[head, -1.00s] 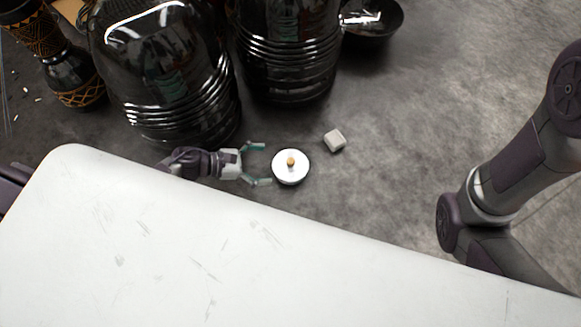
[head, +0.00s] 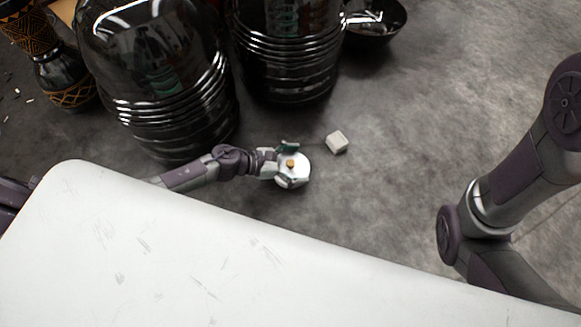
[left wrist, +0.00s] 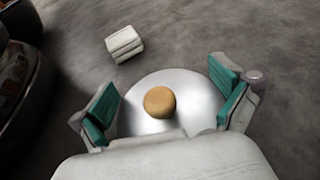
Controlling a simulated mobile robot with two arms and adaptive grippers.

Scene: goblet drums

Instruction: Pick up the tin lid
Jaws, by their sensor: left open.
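The tin lid (head: 298,177) is a round silvery disc with a tan knob (head: 290,163), lying on the grey floor in the head view. My left gripper (head: 288,164) is over the lid with its green-padded fingers spread. In the left wrist view the lid (left wrist: 185,88) lies between the open fingers (left wrist: 165,105), with its knob (left wrist: 160,102) near the middle of the gap. I cannot tell whether the fingers touch the lid. My right gripper is not in view; only my right arm shows at the right.
A small white block (head: 337,142) lies just beyond the lid. Large dark glossy ribbed vessels (head: 160,90) (head: 290,60) stand behind my left arm. A dark bowl (head: 374,22) and a patterned goblet drum (head: 62,75) are farther back. Floor to the right is clear.

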